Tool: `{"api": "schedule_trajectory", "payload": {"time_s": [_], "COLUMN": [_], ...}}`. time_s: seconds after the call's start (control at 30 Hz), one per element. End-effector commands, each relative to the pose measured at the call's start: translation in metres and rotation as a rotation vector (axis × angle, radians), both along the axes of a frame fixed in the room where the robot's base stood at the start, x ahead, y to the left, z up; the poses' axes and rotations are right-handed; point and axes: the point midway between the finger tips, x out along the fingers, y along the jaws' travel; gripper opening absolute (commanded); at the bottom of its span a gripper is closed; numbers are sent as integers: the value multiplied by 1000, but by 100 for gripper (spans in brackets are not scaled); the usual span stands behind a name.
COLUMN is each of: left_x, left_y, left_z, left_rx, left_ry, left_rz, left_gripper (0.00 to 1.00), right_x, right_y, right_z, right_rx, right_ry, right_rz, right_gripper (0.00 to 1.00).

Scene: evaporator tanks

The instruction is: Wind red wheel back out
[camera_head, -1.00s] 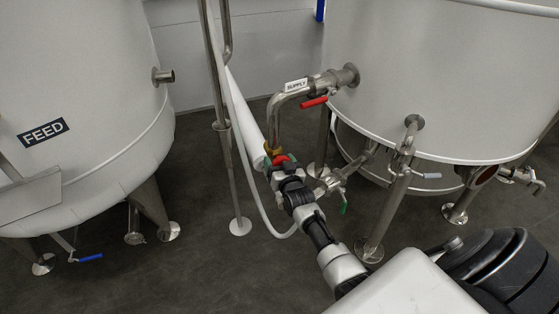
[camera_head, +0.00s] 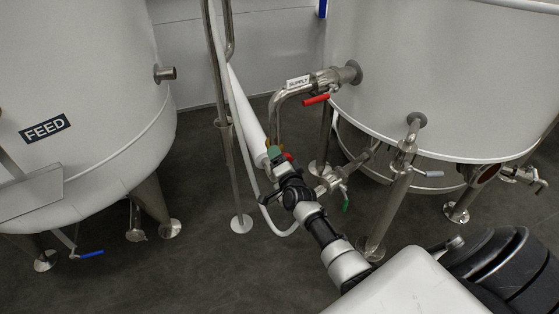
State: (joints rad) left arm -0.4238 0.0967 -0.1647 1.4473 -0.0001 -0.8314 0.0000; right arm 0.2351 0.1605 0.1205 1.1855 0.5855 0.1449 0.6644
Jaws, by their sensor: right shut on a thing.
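The red wheel (camera_head: 288,156) sits on the brass valve at the lower end of the supply pipe (camera_head: 276,118). Only a small red piece of it shows beside my right gripper (camera_head: 278,164). The gripper is at the wheel and shut on it, with its arm coming up from the lower right. A green part (camera_head: 274,153) shows at the gripper's tip. My left gripper is out of view.
A red-handled valve (camera_head: 316,99) is on the supply pipe by the right tank (camera_head: 430,80). A green-handled valve (camera_head: 345,205) is right of my gripper. A white hose (camera_head: 268,212) hangs close on the left.

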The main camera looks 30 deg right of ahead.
Motion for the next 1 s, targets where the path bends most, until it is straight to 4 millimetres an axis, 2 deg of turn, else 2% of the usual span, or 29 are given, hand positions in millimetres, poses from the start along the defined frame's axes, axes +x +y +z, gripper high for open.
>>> {"api": "schedule_trajectory", "payload": {"time_s": [0.2,0.5,1.0], "left_x": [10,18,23], "left_y": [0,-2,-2], "left_z": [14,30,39], "left_rx": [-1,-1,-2], "left_ry": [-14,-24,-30], "left_rz": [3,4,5], "left_gripper": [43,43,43], "right_x": [-1,-1,0], "right_y": [1,2,2], "right_z": [-2,-1,0], "right_rx": [187,369,460], "right_ry": [-40,-84,-105], "right_rz": [1,1,1], "right_gripper": [44,44,44]}}
